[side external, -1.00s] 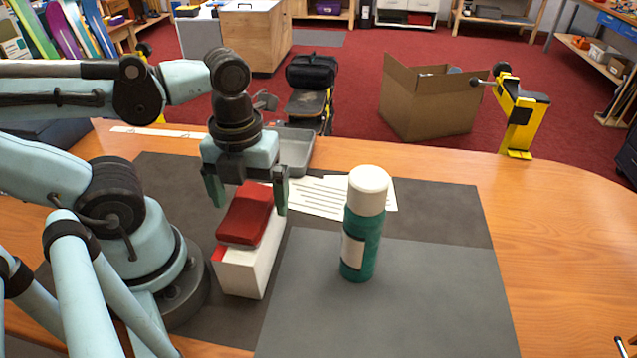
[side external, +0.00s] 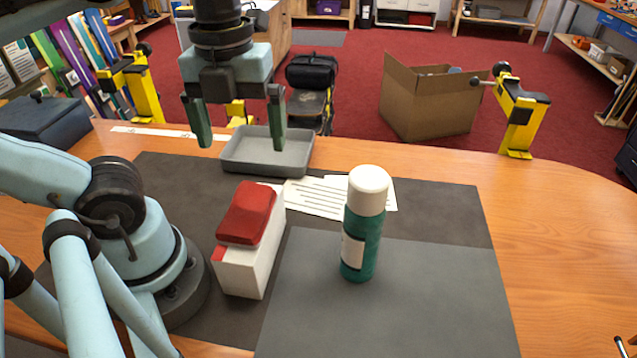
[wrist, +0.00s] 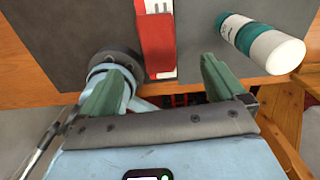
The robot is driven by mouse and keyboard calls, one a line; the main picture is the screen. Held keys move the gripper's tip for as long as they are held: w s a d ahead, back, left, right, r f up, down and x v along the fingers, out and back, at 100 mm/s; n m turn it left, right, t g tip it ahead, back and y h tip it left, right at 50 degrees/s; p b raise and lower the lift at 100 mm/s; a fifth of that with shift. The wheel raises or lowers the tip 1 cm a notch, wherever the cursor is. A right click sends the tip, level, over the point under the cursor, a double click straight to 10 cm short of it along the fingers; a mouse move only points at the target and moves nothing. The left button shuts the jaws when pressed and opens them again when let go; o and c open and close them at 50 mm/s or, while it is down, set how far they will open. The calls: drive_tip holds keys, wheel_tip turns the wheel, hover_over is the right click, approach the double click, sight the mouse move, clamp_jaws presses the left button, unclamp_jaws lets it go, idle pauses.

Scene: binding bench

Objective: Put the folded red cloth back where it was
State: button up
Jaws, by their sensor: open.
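The folded red cloth (side external: 247,213) lies on top of a white box (side external: 252,262) on the dark mat, left of the bottle. In the wrist view the cloth (wrist: 155,42) shows ahead of the fingers, with part of the white box (wrist: 160,8) beside it. My gripper (side external: 239,142) is open and empty. It is raised above and behind the cloth, in line with the grey tray in the side view, and apart from the cloth.
A green bottle with a white cap (side external: 363,225) stands right of the box. A shallow grey tray (side external: 268,170) and printed sheets (side external: 318,196) lie behind. A yellow clamp (side external: 519,115) is at the table's far edge.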

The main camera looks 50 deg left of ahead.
drive_tip(key=w+a+f+n+t, duration=0.1)
drive_tip(key=w+f+n+t, duration=0.2)
drive_tip(key=n, duration=1)
drive_tip(key=w+a+f+n+t, duration=0.1)
drive_tip(key=w+f+n+t, duration=0.3)
drive_tip(key=w+n, duration=0.4)
drive_tip(key=f+n, duration=0.1)
drive_tip(key=n, duration=0.4)
drive_tip(key=shift+w, duration=0.25)
